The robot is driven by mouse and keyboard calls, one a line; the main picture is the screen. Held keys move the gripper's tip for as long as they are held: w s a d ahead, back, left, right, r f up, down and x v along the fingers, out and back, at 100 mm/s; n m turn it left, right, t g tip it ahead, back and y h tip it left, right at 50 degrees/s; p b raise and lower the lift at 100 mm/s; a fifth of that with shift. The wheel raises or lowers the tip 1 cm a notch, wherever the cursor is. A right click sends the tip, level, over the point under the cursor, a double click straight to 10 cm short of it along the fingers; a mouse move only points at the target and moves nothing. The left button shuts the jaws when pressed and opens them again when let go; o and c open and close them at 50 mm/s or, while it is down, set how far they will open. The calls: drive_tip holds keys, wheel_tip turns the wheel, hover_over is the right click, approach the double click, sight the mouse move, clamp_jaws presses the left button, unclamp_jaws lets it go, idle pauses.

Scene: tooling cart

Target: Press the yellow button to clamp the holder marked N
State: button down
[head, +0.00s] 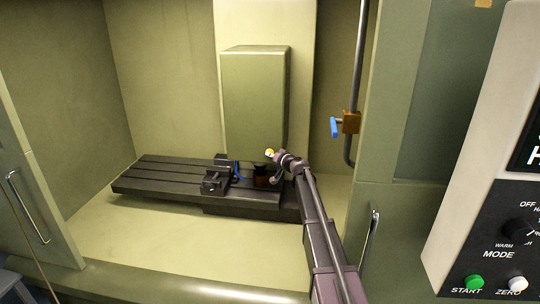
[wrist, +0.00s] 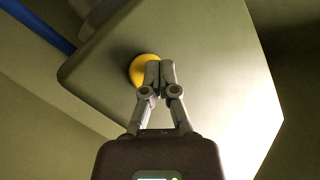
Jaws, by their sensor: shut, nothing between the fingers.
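The yellow button (head: 269,152) is a small round knob low on the front of the green machine head (head: 255,95). In the wrist view the yellow button (wrist: 139,66) shows on the pale face of the head, its right part hidden by my fingertips. My gripper (head: 277,156) is shut and empty, reaching up to the button from the right; in the wrist view its tips (wrist: 160,69) overlap the button's right side. I cannot tell whether they touch it. A dark holder-like part (head: 262,174) sits below the head, partly hidden; no N mark is legible.
A dark slotted table (head: 150,180) with a vise (head: 215,181) lies below the head. A blue-handled valve (head: 335,127) on a vertical pipe stands right. The enclosure's door frames flank the opening, and a control panel (head: 480,255) is at far right. The enclosure floor at left is clear.

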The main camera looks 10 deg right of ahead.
drive_tip(key=shift+s+a, duration=0.25)
drive_tip(key=shift+s, duration=0.55)
drive_tip(key=shift+s, duration=0.1)
drive_tip(key=s, duration=0.1)
drive_tip(key=s+a, duration=0.1)
drive_tip(key=s, duration=0.2)
drive_tip(key=shift+s+a, duration=0.3)
idle(0.4)
idle(0.5)
